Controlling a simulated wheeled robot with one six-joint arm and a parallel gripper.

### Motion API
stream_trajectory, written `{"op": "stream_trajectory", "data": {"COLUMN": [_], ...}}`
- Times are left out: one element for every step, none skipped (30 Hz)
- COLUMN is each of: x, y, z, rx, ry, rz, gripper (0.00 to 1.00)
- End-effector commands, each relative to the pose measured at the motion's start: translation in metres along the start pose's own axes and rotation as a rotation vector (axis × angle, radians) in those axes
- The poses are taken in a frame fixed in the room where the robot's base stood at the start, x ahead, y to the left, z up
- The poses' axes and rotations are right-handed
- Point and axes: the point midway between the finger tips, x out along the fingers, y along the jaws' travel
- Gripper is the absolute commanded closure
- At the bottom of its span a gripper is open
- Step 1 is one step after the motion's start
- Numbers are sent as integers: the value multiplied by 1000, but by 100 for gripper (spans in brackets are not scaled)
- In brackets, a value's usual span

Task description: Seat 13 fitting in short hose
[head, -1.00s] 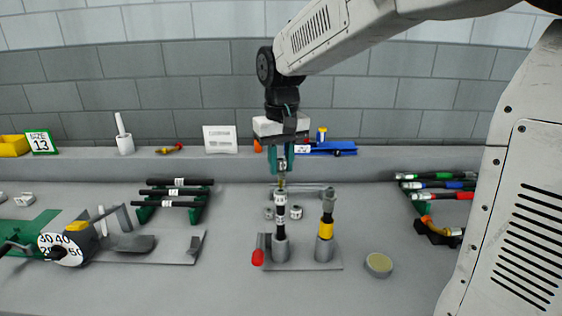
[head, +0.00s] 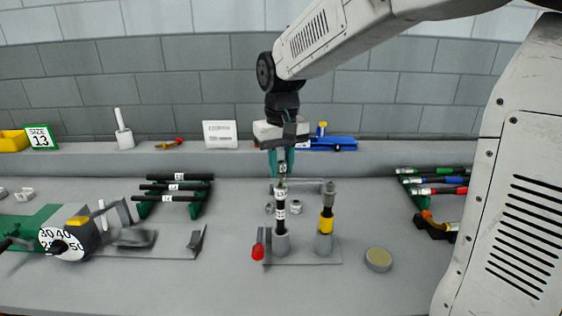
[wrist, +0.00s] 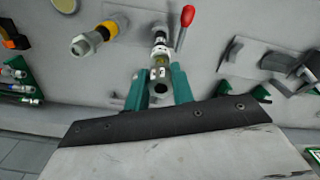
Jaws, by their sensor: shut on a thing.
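My gripper (head: 282,168) has teal fingers, shut on a small metal fitting (wrist: 161,88) that points down. The short hose (head: 281,212), black with white bands and a "13" label, stands upright in a grey holder (head: 281,244) directly below. In the wrist view the gripper (wrist: 160,76) is in line with the hose (wrist: 160,48). The fitting's lower end is at the hose's top; I cannot tell how far in it sits, if at all. The fingers partly hide the fitting.
A red-ended lever (head: 258,250) is left of the holder. A yellow-banded upright piece (head: 326,223) stands close on the right. A round tin (head: 378,259) lies further right. Black hoses (head: 174,187) lie on a green rack at left. A size-13 sign (head: 41,137) stands on the ledge.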

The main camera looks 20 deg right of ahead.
Motion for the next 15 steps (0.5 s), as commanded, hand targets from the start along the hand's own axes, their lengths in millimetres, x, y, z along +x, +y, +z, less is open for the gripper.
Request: {"op": "stream_trajectory", "data": {"x": [1, 2, 3, 4, 5, 6, 7, 7, 8, 9, 10, 11, 12, 13, 14], "y": [0, 0, 0, 0, 0, 0, 0, 0, 0, 0, 0, 0, 0, 0, 0], "z": [0, 0, 0, 0, 0, 0, 0, 0, 0, 0, 0, 0, 0, 0, 0], "rx": [0, 0, 0, 0, 0, 0, 0, 0, 0, 0, 0, 0, 0, 0, 0], "ry": [0, 0, 0, 0, 0, 0, 0, 0, 0, 0, -1, -1, -1, -1, -1], "rz": [0, 0, 0, 0, 0, 0, 0, 0, 0, 0, 0, 0, 0, 0, 0], "gripper": [98, 98, 98, 98, 98, 98, 98, 98, 98, 98, 98, 98, 98, 98, 98]}}
